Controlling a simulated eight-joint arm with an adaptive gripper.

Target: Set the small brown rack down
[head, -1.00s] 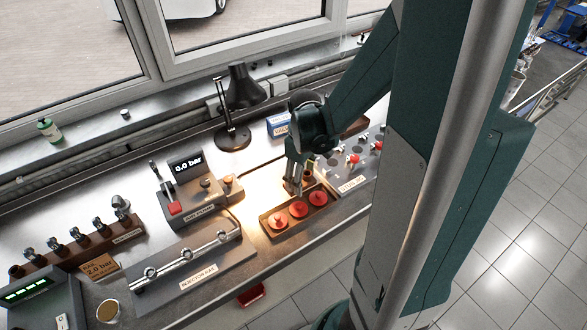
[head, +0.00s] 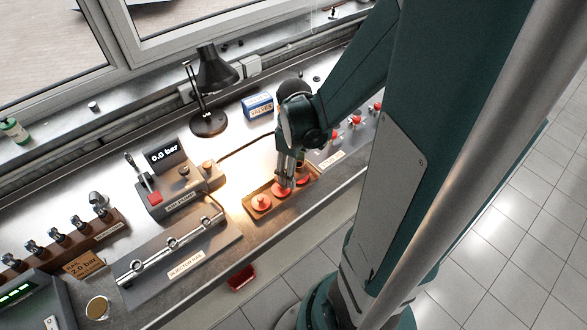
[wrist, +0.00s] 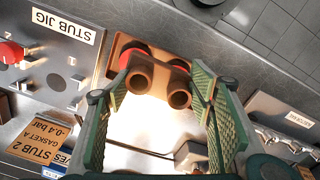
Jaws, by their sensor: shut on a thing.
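The small brown rack (wrist: 157,80) has two round, dark open sockets side by side. It sits between the fingertips of my gripper (wrist: 160,98) in the wrist view, which is shut on it. In the head view my gripper (head: 287,178) points down over a brown tray (head: 252,216) holding red round caps (head: 261,203). The held rack is mostly hidden there by the fingers. In the wrist view it covers part of the tray (wrist: 117,46) and its red caps. I cannot tell whether it touches the tray.
The stub jig (head: 335,150) with red knobs is right of the tray. The air pump (head: 180,190) and injector rail (head: 175,250) stand left. A black lamp (head: 210,100) and a blue box (head: 257,105) are behind. The bench's front edge is close to the tray.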

